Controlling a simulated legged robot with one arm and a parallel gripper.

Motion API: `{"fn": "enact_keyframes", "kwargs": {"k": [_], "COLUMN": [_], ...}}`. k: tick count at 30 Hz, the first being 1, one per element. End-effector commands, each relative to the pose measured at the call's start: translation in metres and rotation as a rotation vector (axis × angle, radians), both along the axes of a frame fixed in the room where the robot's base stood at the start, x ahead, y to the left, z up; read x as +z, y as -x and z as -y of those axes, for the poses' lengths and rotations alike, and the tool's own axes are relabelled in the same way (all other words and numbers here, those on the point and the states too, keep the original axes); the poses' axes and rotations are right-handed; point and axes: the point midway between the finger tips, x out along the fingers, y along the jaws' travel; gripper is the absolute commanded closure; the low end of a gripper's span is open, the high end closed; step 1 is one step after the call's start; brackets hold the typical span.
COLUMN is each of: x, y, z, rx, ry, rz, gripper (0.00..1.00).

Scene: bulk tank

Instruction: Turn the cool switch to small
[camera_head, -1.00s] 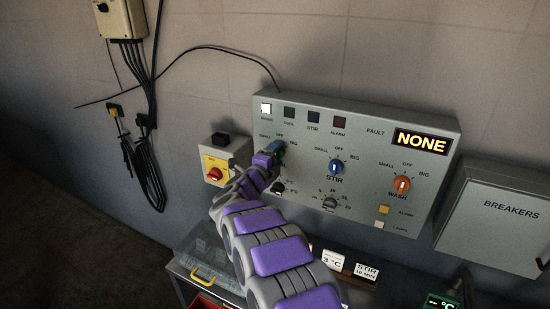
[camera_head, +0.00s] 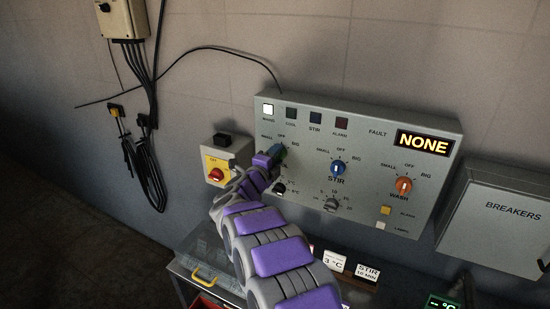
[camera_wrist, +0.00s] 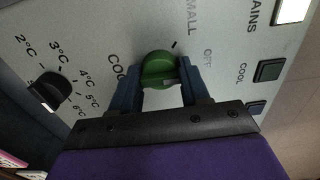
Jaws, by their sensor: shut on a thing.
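The green cool switch (camera_wrist: 158,69) is a round knob on the grey control panel, at the middle of the wrist view. My gripper (camera_wrist: 160,88) is shut on it, with one dark finger on each side. The word SMALL shows above the knob and OFF to its right in this turned view. The gripper hides part of the knob, and I cannot tell which mark it points to. In the head view my gripper (camera_head: 272,157) covers most of the switch at the panel's left side.
The blue STIR knob (camera_head: 337,168) and orange WASH knob (camera_head: 403,186) sit to the right. A black temperature dial (camera_wrist: 50,91) is close beside the gripper. The MAINS lamp (camera_head: 267,109) is lit white; the COOL lamp (camera_wrist: 268,71) is dark. The fault display (camera_head: 423,143) reads NONE.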

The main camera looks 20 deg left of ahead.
Motion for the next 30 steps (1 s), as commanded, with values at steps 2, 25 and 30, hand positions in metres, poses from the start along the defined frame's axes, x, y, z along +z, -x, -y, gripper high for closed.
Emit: {"fn": "enact_keyframes", "kwargs": {"k": [2, 25, 30], "x": [-0.0039, -0.0002, -0.0011], "y": [-0.0008, -0.0016, -0.0013], "z": [0.0018, 0.0028, 0.0028], "rx": [-0.004, -0.004, -0.003], "ry": [0.003, 0.168, 0.311], "rz": [-0.006, -0.025, -0.040], "gripper": [0.85, 0.85, 0.85]}}
